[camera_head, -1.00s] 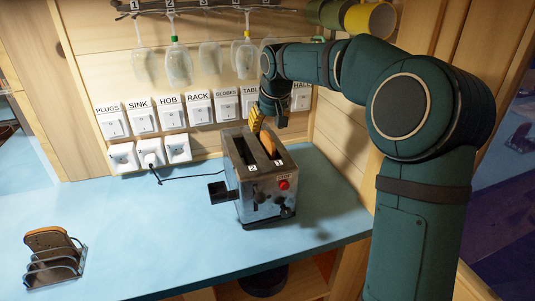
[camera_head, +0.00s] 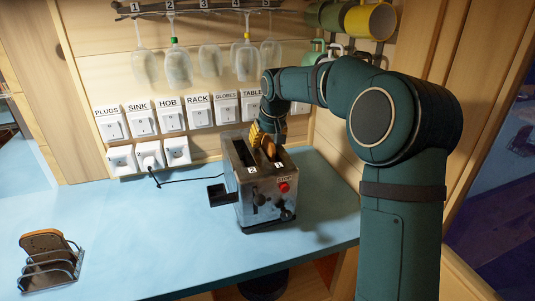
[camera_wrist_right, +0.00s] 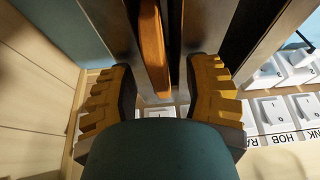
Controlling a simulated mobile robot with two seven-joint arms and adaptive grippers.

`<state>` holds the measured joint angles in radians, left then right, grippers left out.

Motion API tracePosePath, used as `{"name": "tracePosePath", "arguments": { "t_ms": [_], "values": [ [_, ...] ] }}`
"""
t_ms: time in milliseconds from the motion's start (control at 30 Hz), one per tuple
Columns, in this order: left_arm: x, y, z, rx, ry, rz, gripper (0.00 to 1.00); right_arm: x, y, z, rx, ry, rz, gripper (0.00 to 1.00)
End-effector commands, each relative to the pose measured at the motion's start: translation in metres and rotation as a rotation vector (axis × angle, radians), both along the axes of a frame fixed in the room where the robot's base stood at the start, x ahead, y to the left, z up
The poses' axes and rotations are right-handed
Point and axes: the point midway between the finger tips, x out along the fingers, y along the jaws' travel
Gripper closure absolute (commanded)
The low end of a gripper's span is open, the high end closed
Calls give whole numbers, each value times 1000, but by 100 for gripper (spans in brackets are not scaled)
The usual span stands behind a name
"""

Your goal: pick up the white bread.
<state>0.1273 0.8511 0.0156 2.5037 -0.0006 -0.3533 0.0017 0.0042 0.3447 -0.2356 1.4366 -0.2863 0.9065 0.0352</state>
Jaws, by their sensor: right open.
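A slice of bread with an orange-brown crust (camera_head: 270,149) stands upright in the slot marked 1 of the metal toaster (camera_head: 247,208). Its top edge shows in the right wrist view (camera_wrist_right: 152,48). My right gripper (camera_head: 268,134) is just above the back of the toaster, pointing down. Its yellow ridged fingers are open, one on each side of the slice's line (camera_wrist_right: 163,102), with gaps between them and the slice. Another brown-crusted slice (camera_head: 42,239) stands in a wire rack (camera_head: 52,270) at the front left. I cannot tell from colour which is white bread. My left gripper is out of view.
Labelled switches (camera_head: 171,119) and sockets (camera_head: 149,154) line the wall close behind the toaster. A black cord (camera_head: 195,180) runs to it. Glasses (camera_head: 178,68) and mugs (camera_head: 368,20) hang above. The blue counter (camera_head: 130,225) is clear between rack and toaster.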

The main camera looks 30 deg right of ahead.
Motion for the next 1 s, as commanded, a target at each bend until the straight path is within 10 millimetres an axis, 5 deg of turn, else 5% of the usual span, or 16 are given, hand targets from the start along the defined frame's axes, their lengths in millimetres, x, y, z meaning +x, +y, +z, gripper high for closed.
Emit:
{"name": "tracePosePath", "arguments": {
  "t_ms": [667,700,867,1000],
  "values": [
    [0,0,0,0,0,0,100,0,0,-5,0,0,0,48],
    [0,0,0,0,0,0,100,0,0,-5,0,0,0,61],
    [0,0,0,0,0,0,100,0,0,-5,0,1,0,95],
    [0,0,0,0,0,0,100,0,0,-5,0,1,0,99]
  ]
}}
